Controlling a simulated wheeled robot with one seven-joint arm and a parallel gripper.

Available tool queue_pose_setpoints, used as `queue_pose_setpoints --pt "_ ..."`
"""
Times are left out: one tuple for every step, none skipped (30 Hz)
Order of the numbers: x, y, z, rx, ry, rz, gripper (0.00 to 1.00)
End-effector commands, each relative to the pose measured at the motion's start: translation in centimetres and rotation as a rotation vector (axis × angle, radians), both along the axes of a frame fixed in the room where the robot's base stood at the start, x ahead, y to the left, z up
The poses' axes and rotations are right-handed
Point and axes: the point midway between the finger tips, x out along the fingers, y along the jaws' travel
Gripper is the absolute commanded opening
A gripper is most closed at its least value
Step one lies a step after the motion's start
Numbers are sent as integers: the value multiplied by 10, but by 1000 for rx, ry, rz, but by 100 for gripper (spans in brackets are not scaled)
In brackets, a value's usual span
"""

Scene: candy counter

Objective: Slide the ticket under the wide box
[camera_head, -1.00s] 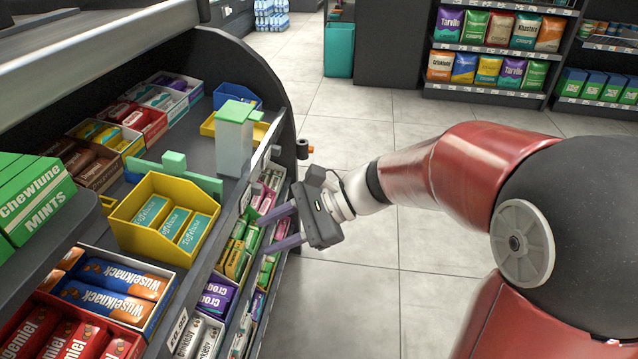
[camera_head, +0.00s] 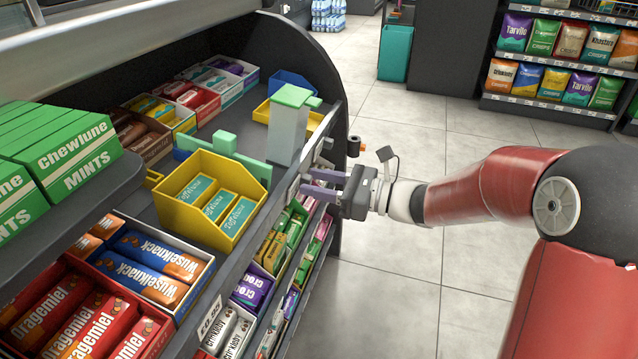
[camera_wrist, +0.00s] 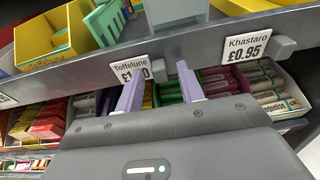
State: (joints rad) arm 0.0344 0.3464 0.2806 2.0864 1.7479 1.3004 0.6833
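The Toffelune price ticket (camera_wrist: 135,70) sits on the grey shelf edge in the wrist view, partly covered by my left finger. It is white with black print. The wide yellow box (camera_head: 212,196), holding turquoise Toffelune packs (camera_head: 215,205), stands on the shelf above, left of the ticket; part of a yellow box also shows in the wrist view (camera_wrist: 30,42). My gripper (camera_head: 304,181) points at the shelf edge, its two lavender fingers apart. In the wrist view the gripper (camera_wrist: 159,75) has its fingertips around the ticket's right part. Contact cannot be told.
A Khastaro £0.95 ticket (camera_wrist: 246,47) with a grey knob beside it is to the right. Candy compartments (camera_head: 295,235) lie below the edge. Floor right is free.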

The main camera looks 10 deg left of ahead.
Motion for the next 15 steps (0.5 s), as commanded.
queue_pose_setpoints --pt "0 2 0 0 0 1 38" --pt "0 2 0 0 0 0 38" --pt "0 3 0 -1 0 0 38" --pt "0 3 0 -1 0 0 38" --pt "0 3 0 -1 0 0 38" --pt "0 3 0 -1 -1 0 38" --pt "0 3 0 -1 -1 0 38" --pt "0 2 0 -1 -1 0 38" --pt "0 2 0 -1 -1 0 34" --pt "0 2 0 -1 -1 0 30" --pt "0 2 0 -1 -1 0 26" --pt "0 2 0 -1 -1 0 21" --pt "0 2 0 -1 -1 0 17" --pt "0 2 0 -1 -1 0 13" --pt "0 2 0 -1 -1 0 8"
